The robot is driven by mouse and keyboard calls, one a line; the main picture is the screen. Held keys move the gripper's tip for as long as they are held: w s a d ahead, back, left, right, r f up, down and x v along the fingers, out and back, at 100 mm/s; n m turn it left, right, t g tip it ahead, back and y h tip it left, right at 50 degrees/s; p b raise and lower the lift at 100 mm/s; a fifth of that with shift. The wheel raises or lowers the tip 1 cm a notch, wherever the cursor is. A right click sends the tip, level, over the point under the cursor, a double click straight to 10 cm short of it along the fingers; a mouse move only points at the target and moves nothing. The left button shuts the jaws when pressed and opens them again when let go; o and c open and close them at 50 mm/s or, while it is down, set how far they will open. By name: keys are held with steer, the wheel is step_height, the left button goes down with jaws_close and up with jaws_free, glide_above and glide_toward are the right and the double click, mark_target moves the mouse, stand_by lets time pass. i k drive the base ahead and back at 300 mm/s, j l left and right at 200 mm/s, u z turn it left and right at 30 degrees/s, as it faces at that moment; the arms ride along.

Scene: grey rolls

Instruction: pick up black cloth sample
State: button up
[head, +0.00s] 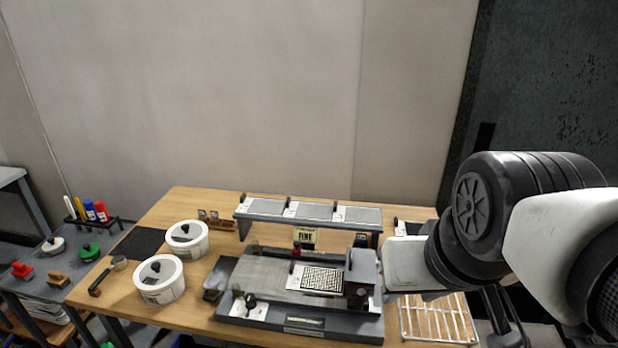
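A flat black square (138,243), which looks like the black cloth sample, lies at the left end of the wooden table. It lies left of two white tubs, and nothing covers it. My arm comes in from the right, far from the black square. Dark narrow parts (494,316) below its black joint may belong to my gripper. Its fingertips cannot be made out, so I cannot tell whether it is open or shut.
White lidded tubs (161,279) (187,239) and a dark-handled tool (101,284) are near the black square. A grey machine with a patterned swatch (322,280) fills the middle. Behind it is a raised shelf (310,211). A wire rack (437,318) lies at the right.

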mark_target(310, 279)
steer(key=j+z, duration=0.35)
steer(key=j, duration=0.4)
steer(key=j+z, duration=0.35)
steer(key=j, duration=0.4)
steer(key=i, duration=0.05)
